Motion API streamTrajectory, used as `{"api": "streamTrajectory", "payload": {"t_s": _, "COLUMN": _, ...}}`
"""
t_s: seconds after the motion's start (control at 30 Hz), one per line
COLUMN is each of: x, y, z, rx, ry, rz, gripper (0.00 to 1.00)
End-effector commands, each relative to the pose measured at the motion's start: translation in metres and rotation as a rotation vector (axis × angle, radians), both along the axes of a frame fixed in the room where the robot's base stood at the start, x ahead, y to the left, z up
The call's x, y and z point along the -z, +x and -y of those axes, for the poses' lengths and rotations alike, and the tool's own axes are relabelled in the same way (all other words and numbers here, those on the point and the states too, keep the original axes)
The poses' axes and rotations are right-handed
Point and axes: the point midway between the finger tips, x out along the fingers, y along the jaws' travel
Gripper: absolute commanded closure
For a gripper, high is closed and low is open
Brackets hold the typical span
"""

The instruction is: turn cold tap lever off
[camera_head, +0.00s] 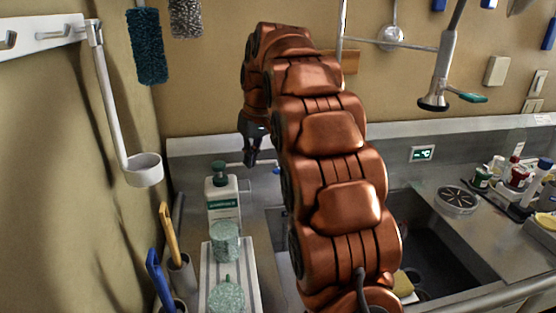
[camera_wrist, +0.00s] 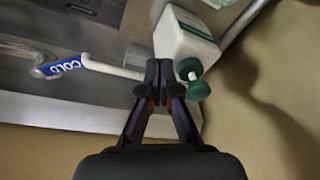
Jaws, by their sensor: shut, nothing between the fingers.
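The cold tap lever (camera_wrist: 112,70) is a pale rod in the wrist view, with a blue sleeve marked COLD (camera_wrist: 62,67) at its left end. Its right end lies close to the tips of my gripper (camera_wrist: 158,80). I cannot tell whether they touch. My gripper is shut with nothing held. In the head view my gripper (camera_head: 251,160) points down behind the sink, just right of the soap bottle. My arm hides much of the tap area there, and the lever's angle is hard to judge.
A white soap bottle (camera_head: 222,203) with a green pump stands close left of my gripper; it also shows in the wrist view (camera_wrist: 185,38). The dark sink basin (camera_head: 430,250) lies right of my arm. A spray head (camera_head: 435,98) hangs at upper right.

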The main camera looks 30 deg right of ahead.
Motion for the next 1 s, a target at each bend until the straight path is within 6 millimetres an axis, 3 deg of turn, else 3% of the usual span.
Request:
{"api": "streamTrajectory", "payload": {"t_s": 0.1, "x": -0.003, "y": 0.024, "z": 0.024, "rx": -0.015, "ry": -0.003, "rz": 0.032, "gripper": 1.0}}
{"api": "streamTrajectory", "payload": {"t_s": 0.4, "x": -0.005, "y": 0.071, "z": 0.087, "rx": -0.068, "ry": -0.026, "rz": 0.11, "gripper": 1.0}}
{"api": "streamTrajectory", "payload": {"t_s": 0.6, "x": -0.002, "y": 0.089, "z": 0.123, "rx": -0.106, "ry": -0.045, "rz": 0.155, "gripper": 1.0}}
{"api": "streamTrajectory", "payload": {"t_s": 0.8, "x": 0.0, "y": 0.096, "z": 0.141, "rx": -0.126, "ry": -0.058, "rz": 0.178, "gripper": 1.0}}
{"api": "streamTrajectory", "payload": {"t_s": 1.0, "x": 0.004, "y": 0.098, "z": 0.142, "rx": -0.132, "ry": -0.059, "rz": 0.179, "gripper": 1.0}}
